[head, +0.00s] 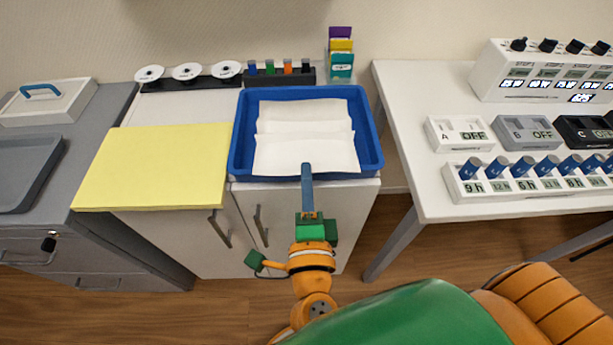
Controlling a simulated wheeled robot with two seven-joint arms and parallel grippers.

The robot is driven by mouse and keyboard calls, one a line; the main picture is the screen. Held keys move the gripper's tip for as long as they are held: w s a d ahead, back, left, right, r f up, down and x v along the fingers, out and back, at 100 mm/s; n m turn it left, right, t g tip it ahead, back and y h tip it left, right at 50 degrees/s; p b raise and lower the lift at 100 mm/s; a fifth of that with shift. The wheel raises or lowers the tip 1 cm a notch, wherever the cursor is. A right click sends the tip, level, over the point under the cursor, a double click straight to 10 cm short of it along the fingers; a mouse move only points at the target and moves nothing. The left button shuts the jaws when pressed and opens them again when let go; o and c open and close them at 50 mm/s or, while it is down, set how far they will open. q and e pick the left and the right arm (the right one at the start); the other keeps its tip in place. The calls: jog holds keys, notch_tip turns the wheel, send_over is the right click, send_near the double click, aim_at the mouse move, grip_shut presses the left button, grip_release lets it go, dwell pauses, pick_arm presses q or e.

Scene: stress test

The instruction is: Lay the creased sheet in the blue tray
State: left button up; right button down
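The creased white sheet (305,118) lies over the floor of the blue tray (373,150), with its crease running across the middle. The tray's rim shows all round it. My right gripper (307,170) reaches up from the bottom at the tray's near side. Its narrow blue-grey front part crosses the near rim, and its tip overlaps the sheet's near edge. Whether the tip touches or pinches the sheet cannot be told. Only one narrow strip shows, so the finger gap is hidden. My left gripper is not in view.
A yellow sheet or pad (155,165) lies left of the tray. Behind stand white discs on a rack (187,72), a marker holder (280,76) and coloured cards (341,52). A white table (400,90) with devices stands right, past a gap. A grey cabinet (85,140) stands left.

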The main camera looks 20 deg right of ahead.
jog(key=shift+f, duration=0.45)
jog(key=c, duration=1.1)
grip_release()
